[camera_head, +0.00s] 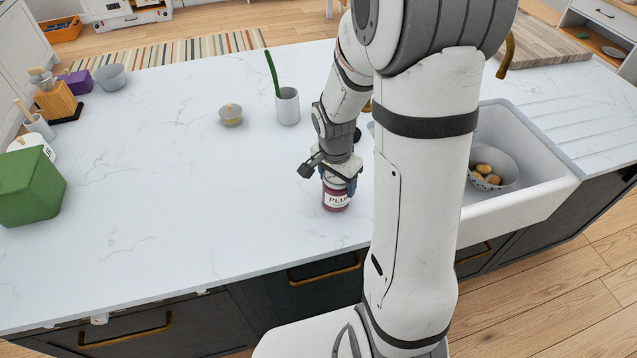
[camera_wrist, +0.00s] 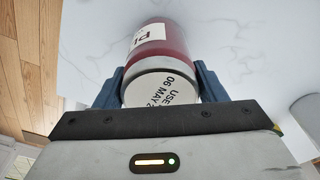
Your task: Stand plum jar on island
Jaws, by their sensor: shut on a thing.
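My gripper (camera_head: 339,174) comes down from above and is shut on the jar's upper part. In the wrist view the jar (camera_wrist: 172,45) sits between the two blue fingers (camera_wrist: 160,88), its pale lid with a printed date facing the camera. I cannot tell whether its base touches the island top.
A white sink (camera_head: 520,190) with a bowl of yellow-brown items (camera_head: 490,168) lies to the right. A cup with a green stem (camera_head: 287,106) and a small lidded pot (camera_head: 230,115) stand behind. A green box (camera_head: 30,187) is at far left. The island's left middle is clear.

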